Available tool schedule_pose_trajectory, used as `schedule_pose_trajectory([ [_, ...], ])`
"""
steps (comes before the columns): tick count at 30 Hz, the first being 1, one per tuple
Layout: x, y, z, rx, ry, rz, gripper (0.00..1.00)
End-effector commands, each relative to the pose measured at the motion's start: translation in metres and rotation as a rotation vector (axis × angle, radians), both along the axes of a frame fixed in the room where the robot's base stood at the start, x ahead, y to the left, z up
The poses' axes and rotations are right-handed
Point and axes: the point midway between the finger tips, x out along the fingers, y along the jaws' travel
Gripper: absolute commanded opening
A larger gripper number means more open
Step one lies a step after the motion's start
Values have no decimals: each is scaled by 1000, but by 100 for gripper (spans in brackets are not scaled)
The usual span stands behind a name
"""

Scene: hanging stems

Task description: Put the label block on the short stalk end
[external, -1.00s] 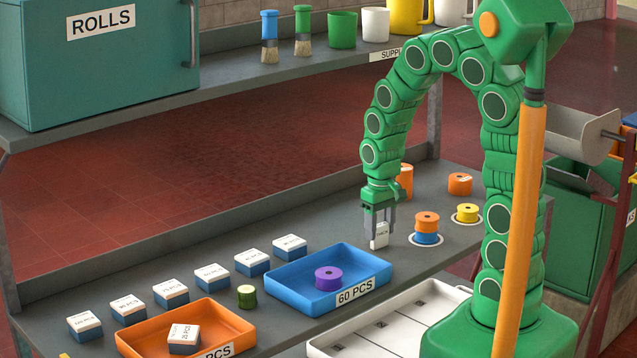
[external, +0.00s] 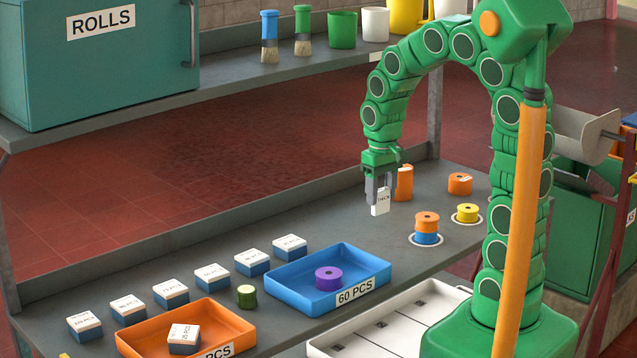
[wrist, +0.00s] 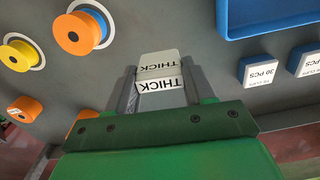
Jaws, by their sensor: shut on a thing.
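My gripper (external: 379,195) is shut on a white label block (external: 381,203) marked THICK and holds it upright above the grey shelf. In the wrist view the block (wrist: 160,83) sits between the two fingers of my gripper (wrist: 159,90), with the word THICK showing on two faces. A short dark green cylinder with a paler top (external: 246,296) stands between the blue and orange trays; it may be the short stalk end, but I cannot be sure. It lies well to the left of my gripper and does not show in the wrist view.
A blue tray (external: 273,291) holds a purple spool (external: 328,278). An orange tray (external: 236,334) holds a labelled block (external: 184,338). Several labelled blocks line the shelf's back. An orange spool (external: 427,222) sits on a blue one; a yellow spool (external: 467,213) stands nearby.

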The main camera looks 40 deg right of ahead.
Motion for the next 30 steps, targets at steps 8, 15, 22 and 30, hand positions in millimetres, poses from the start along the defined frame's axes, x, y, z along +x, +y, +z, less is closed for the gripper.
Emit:
schedule_pose_trajectory([
  [8, 0, 0, 7, -1, 0, 1, 23],
  [15, 2, 20, 11, -1, 0, 51, 23],
  [22, 3, 65, 21, 0, 1, 167, 23],
  [30, -1, 121, 33, 0, -2, 310, 23],
])
